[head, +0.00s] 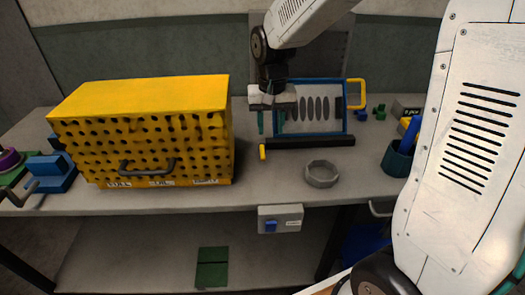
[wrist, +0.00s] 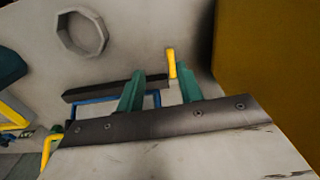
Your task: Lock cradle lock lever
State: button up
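The cradle is a blue frame (head: 347,122) with a dark front bar (head: 312,142), standing at the back of the bench and holding a slotted plate (head: 315,108). A short yellow lever (head: 262,151) sits at the bar's left end; it also shows in the wrist view (wrist: 171,62) at the bar's end. My gripper (head: 270,130) points down over the cradle's left end, above and behind the lever. Its two teal fingers are apart with nothing held between them. In the wrist view, my gripper (wrist: 160,76) has the lever close to its right fingertip; I cannot tell whether they touch.
A yellow perforated box (head: 150,125) stands close on the left. A grey ring (head: 322,174) lies in front of the cradle. A yellow handle (head: 358,94) is at the cradle's right side, and a teal cup (head: 397,160) stands farther right. The bench front between box and ring is clear.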

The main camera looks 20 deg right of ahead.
send_over(263, 156)
notch_tip(263, 156, down, 4)
jog(key=shift+f, duration=0.1)
notch_tip(263, 156, down, 8)
jog(key=shift+w+r, duration=0.1)
jog(key=shift+r, duration=0.05)
grip_shut()
